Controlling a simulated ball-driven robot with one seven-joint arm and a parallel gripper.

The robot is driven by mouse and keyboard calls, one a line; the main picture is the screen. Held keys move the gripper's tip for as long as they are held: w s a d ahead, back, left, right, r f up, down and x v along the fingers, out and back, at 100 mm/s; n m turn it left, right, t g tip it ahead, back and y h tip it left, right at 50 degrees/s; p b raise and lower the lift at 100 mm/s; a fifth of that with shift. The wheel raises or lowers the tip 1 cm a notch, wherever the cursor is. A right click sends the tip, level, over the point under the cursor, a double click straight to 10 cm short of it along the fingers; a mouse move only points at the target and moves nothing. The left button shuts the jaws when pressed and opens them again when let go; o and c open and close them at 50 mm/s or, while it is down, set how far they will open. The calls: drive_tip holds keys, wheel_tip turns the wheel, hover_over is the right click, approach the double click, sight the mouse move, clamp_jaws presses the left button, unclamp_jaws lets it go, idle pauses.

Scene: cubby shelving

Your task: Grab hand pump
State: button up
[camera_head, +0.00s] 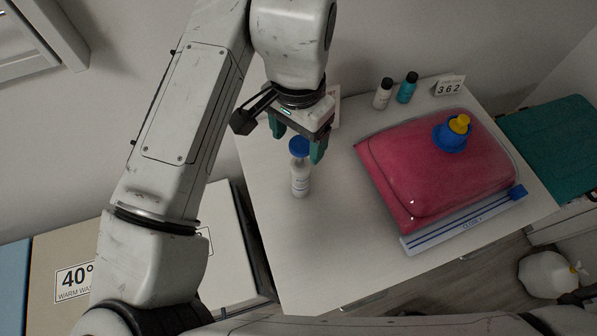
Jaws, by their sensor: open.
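A white cylinder with dark print and a round blue top, which looks like the hand pump (300,181), stands upright on the pale table (330,255). My gripper (298,143) is above it, pointing down, with its two teal fingers apart. In this view the blue top shows between and just below the fingers. I cannot tell whether the fingers touch it or how much height separates them. Nothing is visibly held.
A red clear-covered storage bag (400,170) with a blue and yellow valve (453,133) lies to the right. Two small bottles, white (383,95) and teal (407,88), and a number card (449,86) stand behind. The table is clear in front of the pump.

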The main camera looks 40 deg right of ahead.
sight(300, 163)
drive_tip(key=shift+s+f+p, duration=0.15)
drive_tip(key=shift+f+p, duration=0.2)
drive_tip(key=shift+f, duration=1.25)
drive_tip(key=shift+s+f+p, duration=0.1)
drive_tip(key=shift+f+p, duration=0.2)
drive_tip(key=shift+f, duration=1.3)
drive_tip(key=shift+c, duration=0.5)
clamp_jaws()
